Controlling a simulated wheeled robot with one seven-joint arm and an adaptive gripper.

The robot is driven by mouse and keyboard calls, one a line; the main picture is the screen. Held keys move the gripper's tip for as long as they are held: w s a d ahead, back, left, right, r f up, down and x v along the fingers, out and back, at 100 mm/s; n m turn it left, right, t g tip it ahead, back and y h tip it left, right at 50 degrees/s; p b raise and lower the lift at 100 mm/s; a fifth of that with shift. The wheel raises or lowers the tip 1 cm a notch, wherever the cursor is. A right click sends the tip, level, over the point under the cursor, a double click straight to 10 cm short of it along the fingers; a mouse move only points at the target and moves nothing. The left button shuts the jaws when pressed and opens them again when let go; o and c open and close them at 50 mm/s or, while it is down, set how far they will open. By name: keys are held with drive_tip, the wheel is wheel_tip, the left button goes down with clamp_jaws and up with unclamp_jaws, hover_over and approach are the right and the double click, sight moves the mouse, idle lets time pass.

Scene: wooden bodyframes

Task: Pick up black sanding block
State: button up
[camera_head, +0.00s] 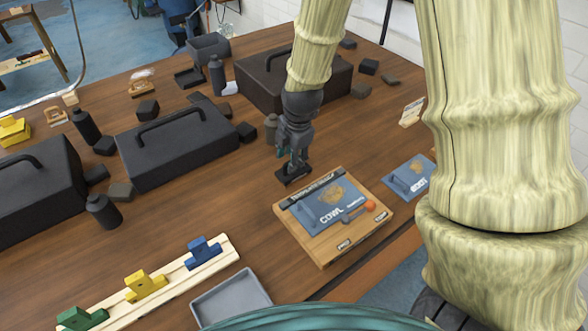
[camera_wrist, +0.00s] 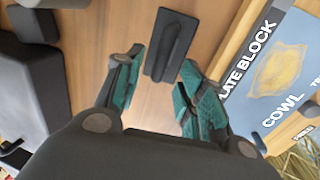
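A black rectangular block with a raised bar along its top, which looks like the sanding block (camera_head: 293,178), lies on the wooden table just left of the cowl board. It also shows in the wrist view (camera_wrist: 170,47), at the top centre. My gripper (camera_head: 291,160) points down close above it in the head view. In the wrist view my gripper (camera_wrist: 160,82) is open, its teal-padded fingers apart and nothing held between them. The block lies beyond the fingertips there, roughly in line with the gap. I cannot tell the exact height of the fingertips above it.
The wooden cowl board (camera_head: 336,222) lies close to the right. A black toolbox (camera_head: 174,143) stands to the left and another (camera_head: 262,82) behind the arm. A grey tray (camera_head: 232,299) and a rail with coloured blocks (camera_head: 150,287) are nearer. Bare table lies left of the gripper.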

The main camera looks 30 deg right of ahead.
sight(286, 179)
drive_tip(key=shift+w+a+f+p, duration=0.1)
drive_tip(key=shift+w+f+p, duration=0.15)
drive_tip(key=shift+f, duration=0.65)
drive_tip(key=shift+w+f+p, duration=0.15)
drive_tip(key=shift+f+p, duration=0.2)
drive_tip(key=shift+f, duration=0.5)
clamp_jaws()
